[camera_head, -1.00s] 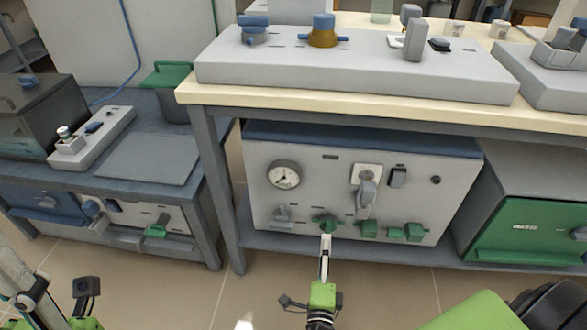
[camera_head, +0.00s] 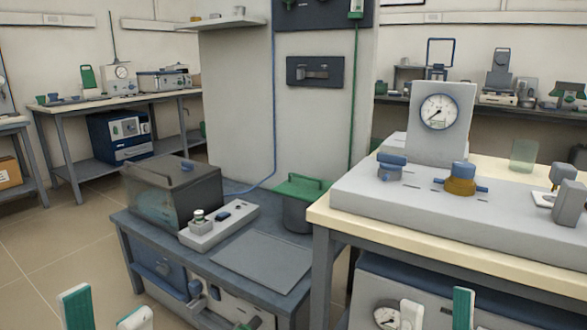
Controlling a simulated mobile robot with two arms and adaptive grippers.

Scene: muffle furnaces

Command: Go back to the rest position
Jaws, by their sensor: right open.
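My left gripper (camera_head: 105,312) shows at the bottom left edge as two upright fingertips with a gap between them. The lower part of that panel is out of frame. The rest of both grippers is below the picture.
The cream-topped bench (camera_head: 330,215) with a grey unit and gauge stands at right. A low dark table (camera_head: 130,222) with a dark glass box (camera_head: 172,190), a grey plate (camera_head: 262,262) and a green-lidded bin (camera_head: 300,205) stands mid-left. Floor (camera_head: 50,245) is clear at left.

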